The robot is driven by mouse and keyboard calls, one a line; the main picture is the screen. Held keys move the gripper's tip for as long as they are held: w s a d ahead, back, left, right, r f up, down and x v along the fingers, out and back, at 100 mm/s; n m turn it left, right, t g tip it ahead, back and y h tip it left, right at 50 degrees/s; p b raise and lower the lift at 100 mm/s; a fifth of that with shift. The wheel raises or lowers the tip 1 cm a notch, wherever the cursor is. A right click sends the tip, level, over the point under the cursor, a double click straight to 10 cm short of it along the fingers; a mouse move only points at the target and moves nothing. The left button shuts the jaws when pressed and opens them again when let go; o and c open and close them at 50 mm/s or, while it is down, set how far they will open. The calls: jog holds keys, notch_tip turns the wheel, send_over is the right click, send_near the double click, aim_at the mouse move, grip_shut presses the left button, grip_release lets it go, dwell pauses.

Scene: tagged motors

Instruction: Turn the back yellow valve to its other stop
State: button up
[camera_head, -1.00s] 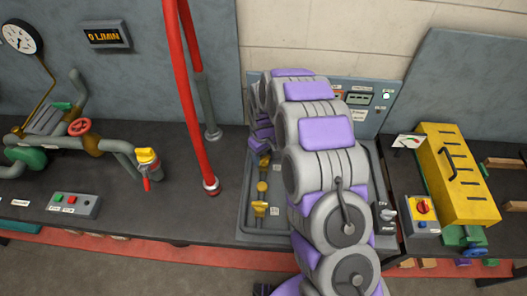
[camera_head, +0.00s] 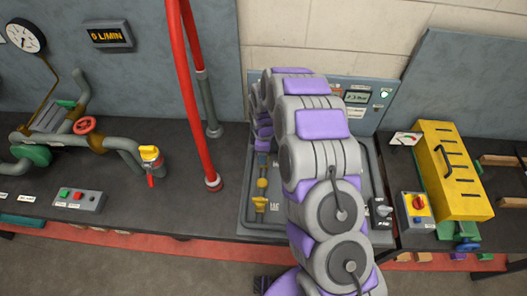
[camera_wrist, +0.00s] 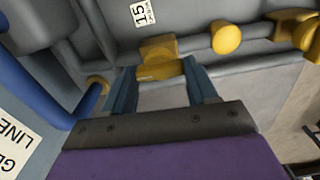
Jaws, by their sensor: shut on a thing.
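In the wrist view a yellow valve handle (camera_wrist: 160,70) sits on a grey pipe, between the two blue-grey fingers of my gripper (camera_wrist: 159,66). The fingers are shut on it. A round yellow fitting (camera_wrist: 226,38) is on the same pipe to the right, and another yellow valve (camera_wrist: 292,24) is at the right edge. In the head view the front yellow valve (camera_head: 260,203) and the round fitting (camera_head: 262,184) show left of my arm. My arm hides most of the back valve there.
The valves stand in a grey tray (camera_head: 247,218). A red pipe (camera_head: 195,120) rises to the left. A yellow box (camera_head: 452,180) and a switch box with a red knob (camera_head: 416,208) stand to the right. A blue pipe (camera_wrist: 45,85) runs close on the left in the wrist view.

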jog(key=shift+n, duration=0.4)
jog(key=o, duration=1.1)
jog(key=shift+c, duration=0.2)
jog(key=shift+r, duration=0.1)
notch_tip(320, 180, up, 17)
jog(key=p, duration=0.1)
jog(key=shift+p, duration=0.35)
jog(key=shift+w, duration=0.1)
